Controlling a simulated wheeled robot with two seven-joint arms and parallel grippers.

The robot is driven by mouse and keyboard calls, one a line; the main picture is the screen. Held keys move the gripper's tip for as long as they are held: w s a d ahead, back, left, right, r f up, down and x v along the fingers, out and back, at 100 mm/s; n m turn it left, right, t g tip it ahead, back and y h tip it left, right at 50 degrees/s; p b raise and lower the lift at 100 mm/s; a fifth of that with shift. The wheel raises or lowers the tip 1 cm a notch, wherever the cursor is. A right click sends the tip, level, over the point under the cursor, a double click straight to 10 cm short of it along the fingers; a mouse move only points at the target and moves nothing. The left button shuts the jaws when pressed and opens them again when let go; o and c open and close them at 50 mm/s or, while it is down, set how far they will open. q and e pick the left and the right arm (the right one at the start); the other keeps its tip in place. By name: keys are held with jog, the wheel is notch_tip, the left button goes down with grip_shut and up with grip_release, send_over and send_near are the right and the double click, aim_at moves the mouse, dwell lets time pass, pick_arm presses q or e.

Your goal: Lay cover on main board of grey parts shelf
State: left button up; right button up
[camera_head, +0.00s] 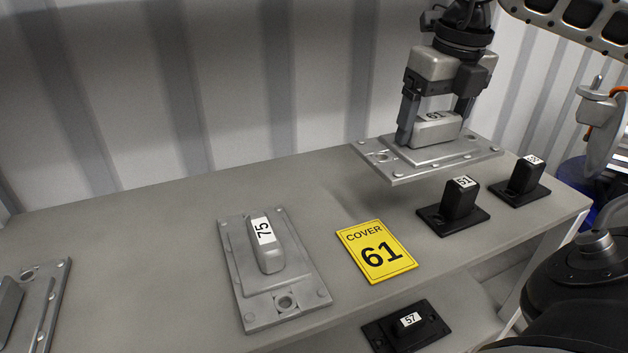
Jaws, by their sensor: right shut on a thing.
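My right gripper (436,122) is shut on the grip block of a grey metal cover (405,165) labelled 61. It holds the cover in the air above the back right of the grey parts shelf's main board (160,220). The cover looks about level, and a soft shadow lies on the board below it. A yellow plate (376,251) reading COVER 61 lies on the board, in front of and left of the held cover. My left gripper is not in view.
A grey cover labelled 75 (266,246) lies left of the yellow plate. Another grey plate (40,310) lies at the far left. Black parts labelled 51 (458,207) and another (524,181) stand at the right. A black part 57 (408,323) sits on a lower board. The board's back middle is clear.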

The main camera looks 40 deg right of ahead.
aim_at(380, 139)
jog(key=w+a+f+p, duration=0.1)
jog(key=w, duration=0.1)
jog(key=w+a+f+p, duration=0.1)
jog(key=w, duration=0.1)
jog(key=w+a+f+p, duration=0.1)
jog(key=w+a, duration=0.1)
jog(key=shift+a+p, duration=0.1)
jog(key=shift+p, duration=0.3)
jog(key=w+f, duration=0.1)
jog(key=w+a+f, duration=0.1)
jog(key=f, duration=0.1)
jog(key=w+a+f, duration=0.1)
jog(key=f, duration=0.1)
jog(key=shift+w, duration=0.1)
jog(key=shift+w+f, duration=0.25)
jog(key=shift+f, duration=0.1)
notch_tip(380, 139, down, 3)
jog(key=shift+a+f+b, duration=0.1)
jog(key=shift+b, duration=0.4)
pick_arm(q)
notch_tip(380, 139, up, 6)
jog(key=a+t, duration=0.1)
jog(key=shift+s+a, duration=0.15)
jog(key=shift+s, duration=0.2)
pick_arm(e)
jog(key=shift+f, duration=0.1)
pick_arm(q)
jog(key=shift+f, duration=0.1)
pick_arm(e)
jog(key=shift+f, duration=0.1)
